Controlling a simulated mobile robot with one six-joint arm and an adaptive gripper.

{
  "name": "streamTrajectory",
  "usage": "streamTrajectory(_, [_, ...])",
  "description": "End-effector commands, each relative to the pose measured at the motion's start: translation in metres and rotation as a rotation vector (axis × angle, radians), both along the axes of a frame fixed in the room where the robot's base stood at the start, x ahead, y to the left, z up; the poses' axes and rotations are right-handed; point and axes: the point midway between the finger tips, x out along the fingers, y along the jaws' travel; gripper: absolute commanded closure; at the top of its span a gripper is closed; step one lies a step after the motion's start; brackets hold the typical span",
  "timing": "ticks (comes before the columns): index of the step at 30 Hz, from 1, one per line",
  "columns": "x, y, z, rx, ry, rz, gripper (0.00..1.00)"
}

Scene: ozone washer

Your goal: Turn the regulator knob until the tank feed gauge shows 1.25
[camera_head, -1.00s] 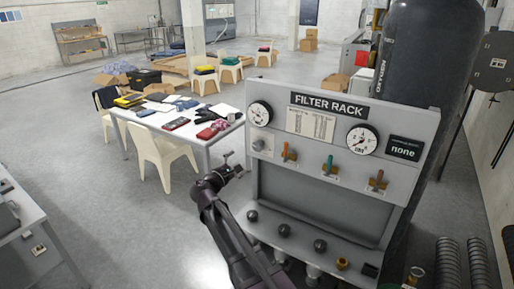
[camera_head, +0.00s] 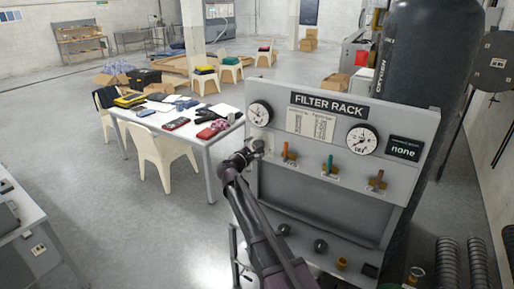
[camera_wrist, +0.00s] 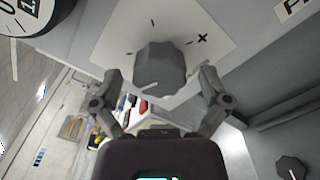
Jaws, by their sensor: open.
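The grey faceted regulator knob (camera_wrist: 160,67) sits on a pale plate with small dark marks and a cross in the wrist view. A white pointer line shows on its lower edge. My gripper (camera_wrist: 160,76) is open, with one finger at the knob's left and one at its right; contact cannot be told. In the head view my gripper (camera_head: 254,150) is at the panel's left side and mostly hides the knob. A round gauge (camera_head: 259,113) sits just above; its reading is too small to tell. Part of a gauge (camera_wrist: 18,14) shows in the wrist view.
More dark knobs (camera_head: 320,245) line the lower ledge. A cluttered table (camera_head: 215,147) stands left.

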Motion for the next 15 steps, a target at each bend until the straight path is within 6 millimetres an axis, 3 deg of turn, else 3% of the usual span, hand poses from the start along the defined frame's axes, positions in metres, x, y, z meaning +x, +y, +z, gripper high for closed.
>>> streamTrajectory(12, [0.0043,-0.0025,0.0,0.0,0.0,0.0,0.04])
streamTrajectory(15, [0.0043,-0.0024,0.0001,0.0,0.0,0.0,0.31])
